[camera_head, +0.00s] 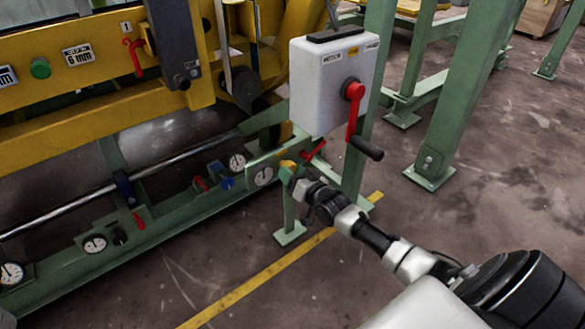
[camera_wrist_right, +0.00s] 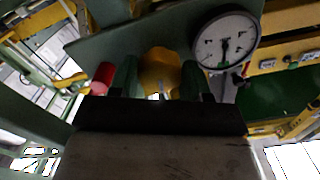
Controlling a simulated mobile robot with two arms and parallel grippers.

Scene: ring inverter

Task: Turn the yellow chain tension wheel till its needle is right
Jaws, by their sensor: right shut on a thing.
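The yellow chain tension wheel (camera_wrist_right: 160,66) sits between the fingers of my right gripper (camera_wrist_right: 158,84) in the right wrist view. In the head view the wheel (camera_head: 287,165) is small and partly covered by my right gripper (camera_head: 292,174), which is shut on it at the end of the green rail. A round white gauge (camera_wrist_right: 227,40) with a dark needle is beside the wheel in the wrist view. The same gauge (camera_head: 263,176) seems to be the one just left of the wheel in the head view. Its needle stands near vertical in the wrist view; its scale is unreadable. My left gripper is not in view.
A white box (camera_head: 322,85) with a red crank (camera_head: 353,105) and black handle hangs above my right gripper. A red lever (camera_head: 315,151) is close by the wheel. More gauges (camera_head: 95,243) line the green rail. Open floor lies at the right.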

